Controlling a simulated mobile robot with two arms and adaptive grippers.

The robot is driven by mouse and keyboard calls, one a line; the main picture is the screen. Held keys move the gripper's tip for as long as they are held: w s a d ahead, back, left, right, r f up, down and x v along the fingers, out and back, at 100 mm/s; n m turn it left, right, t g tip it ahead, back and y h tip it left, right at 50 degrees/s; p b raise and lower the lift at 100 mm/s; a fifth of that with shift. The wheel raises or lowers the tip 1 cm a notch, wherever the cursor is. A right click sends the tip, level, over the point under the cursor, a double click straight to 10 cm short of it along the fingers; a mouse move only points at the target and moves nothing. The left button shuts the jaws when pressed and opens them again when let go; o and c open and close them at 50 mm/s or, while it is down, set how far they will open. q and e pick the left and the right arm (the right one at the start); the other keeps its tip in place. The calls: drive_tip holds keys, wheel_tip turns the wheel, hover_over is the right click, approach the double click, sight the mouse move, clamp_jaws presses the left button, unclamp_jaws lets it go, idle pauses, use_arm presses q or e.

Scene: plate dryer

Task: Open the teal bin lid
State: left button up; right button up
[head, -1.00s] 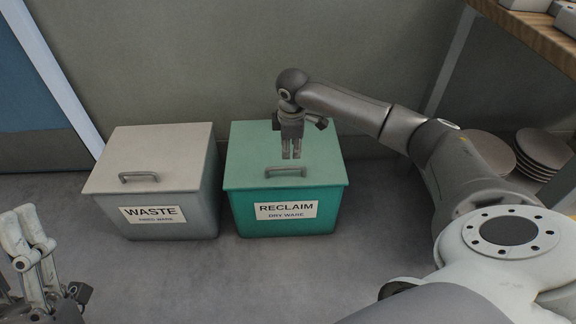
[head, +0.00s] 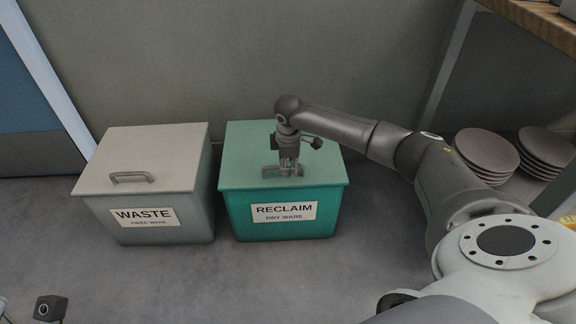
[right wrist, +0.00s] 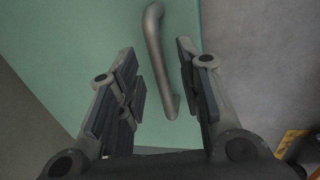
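The teal bin (head: 285,228), labelled RECLAIM, stands on the floor with its teal lid (head: 243,150) closed flat. A grey bar handle (head: 268,172) is on the lid near the front. My right gripper (head: 289,172) points down at this handle. In the right wrist view the fingers of my right gripper (right wrist: 162,80) are apart, and the handle (right wrist: 155,45) runs between them with gaps at both sides. The teal lid also fills much of that view (right wrist: 80,50). Only a small dark part of my left arm shows at the lower left; its fingers are not clearly visible.
A grey bin (head: 165,228) labelled WASTE, with a closed lid and handle, stands just left of the teal bin. A wall is behind both. Stacked plates (head: 487,150) sit on a shelf at the right. The floor (head: 200,285) in front is clear.

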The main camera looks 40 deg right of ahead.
clamp_jaws()
idle(0.3)
idle(0.3)
